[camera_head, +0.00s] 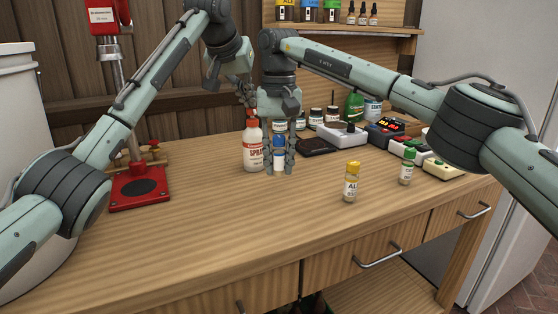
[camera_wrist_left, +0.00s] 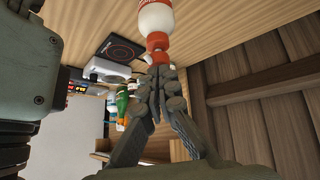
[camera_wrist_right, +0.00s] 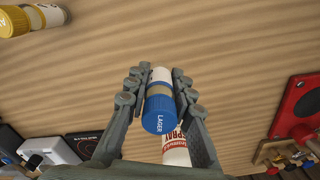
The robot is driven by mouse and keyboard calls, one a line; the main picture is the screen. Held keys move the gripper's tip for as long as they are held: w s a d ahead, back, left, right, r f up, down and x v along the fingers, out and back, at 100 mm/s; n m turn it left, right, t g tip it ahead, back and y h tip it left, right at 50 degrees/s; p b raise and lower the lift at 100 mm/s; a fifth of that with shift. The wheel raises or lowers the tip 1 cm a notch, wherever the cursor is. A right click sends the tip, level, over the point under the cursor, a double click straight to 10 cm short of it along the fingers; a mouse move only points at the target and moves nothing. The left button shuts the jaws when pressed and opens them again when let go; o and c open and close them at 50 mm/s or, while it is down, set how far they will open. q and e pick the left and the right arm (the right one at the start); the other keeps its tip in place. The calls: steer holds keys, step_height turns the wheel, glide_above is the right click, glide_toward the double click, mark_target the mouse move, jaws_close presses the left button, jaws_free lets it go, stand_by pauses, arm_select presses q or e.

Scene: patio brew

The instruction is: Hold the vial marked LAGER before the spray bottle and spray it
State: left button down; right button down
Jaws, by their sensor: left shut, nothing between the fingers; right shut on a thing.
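The LAGER vial has a blue cap, a clear body and a white label. It shows in the head view (camera_head: 279,157) and in the right wrist view (camera_wrist_right: 159,112), where the cap's lettering reads LAGER. My right gripper (camera_head: 279,171) is shut around it, upright, close in front of and right of the spray bottle. The white spray bottle (camera_head: 253,155) with a red top stands on the table; it also shows in the left wrist view (camera_wrist_left: 156,17) and right wrist view (camera_wrist_right: 176,150). My left gripper (camera_head: 249,108) is shut and empty, fingertips at the bottle's red top; contact is unclear.
A yellow-capped vial (camera_head: 351,185) and a green-capped vial (camera_head: 407,168) stand to the right on the wooden table (camera_head: 220,225). A red press stand (camera_head: 140,198) is at left. A white device (camera_head: 342,138) and several bottles stand behind. The front middle is clear.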

arm_select(q)
steer(key=shift+f, duration=0.35)
stand_by(0.5)
steer(key=shift+f, duration=0.35)
stand_by(0.3)
steer(key=shift+r, duration=0.85)
steer(key=shift+r, duration=2.95)
